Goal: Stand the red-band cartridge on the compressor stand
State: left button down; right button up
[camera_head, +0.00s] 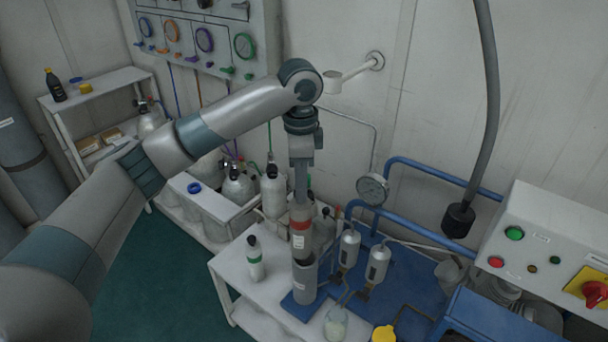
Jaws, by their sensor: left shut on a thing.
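My left gripper (301,194) points straight down and is shut on the top of the red-band cartridge (300,226). The cartridge is upright, brownish with a red band and a white label. It is in line with a grey open-topped cylinder (305,283) on a blue base plate (303,307), which looks like the compressor stand. The cartridge's dark lower end meets the cylinder's rim in the picture. I cannot tell whether it is inside or just above. My right gripper is not in view.
A white bottle with a green band (255,262) stands left of the cylinder on the white table (236,283). Two metal canisters (377,264) and a clear jar (336,324) are close on the right. A pressure gauge (372,189) and blue pipes are behind. A hose (488,110) hangs at right.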

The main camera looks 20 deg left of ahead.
pick_arm(q)
jog(key=s+f+n, duration=0.2)
jog(key=s+n, duration=0.5)
jog(key=s, duration=0.1)
jog(key=s+a+f+n, duration=0.1)
jog(key=s+f+n, duration=0.2)
jog(key=s+n, duration=0.4)
jog(key=shift+s+a+f, duration=0.15)
jog(key=shift+s+f, duration=0.2)
jog(key=shift+s, duration=0.85)
jog(key=shift+a, duration=0.1)
